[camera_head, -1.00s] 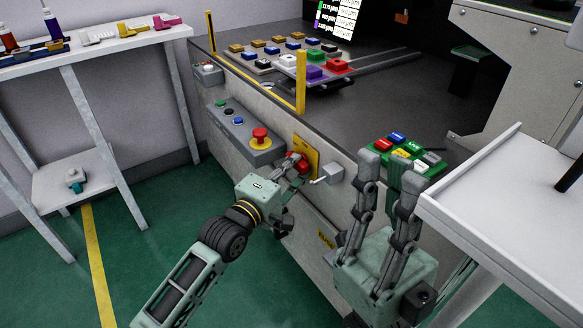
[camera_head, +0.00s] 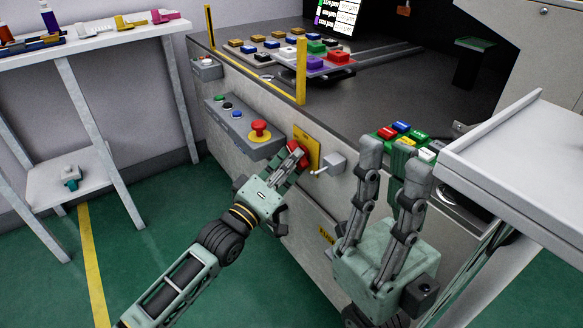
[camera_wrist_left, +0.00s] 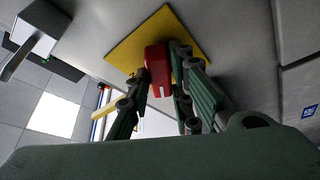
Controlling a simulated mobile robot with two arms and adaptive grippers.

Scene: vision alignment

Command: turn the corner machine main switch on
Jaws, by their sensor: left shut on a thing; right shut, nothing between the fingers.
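The main switch is a red handle (camera_wrist_left: 158,68) on a yellow plate (camera_wrist_left: 133,47) on the machine's front panel. In the head view the yellow plate (camera_head: 313,146) shows right of the emergency stop, and the red handle (camera_head: 301,160) is partly hidden by my left gripper. My left gripper (camera_head: 291,160) is shut on the red handle; in the left wrist view its fingers (camera_wrist_left: 160,82) lie on both sides of it. My right gripper (camera_head: 391,150) points upward before the machine's right part, with nothing seen between its fingers.
A grey box with a red emergency stop (camera_head: 259,129) and several buttons is left of the plate. A grey box with a lever (camera_head: 331,164) is just right of it. A white tray (camera_head: 505,150) stands at the right, a white shelf table (camera_head: 90,48) at the left.

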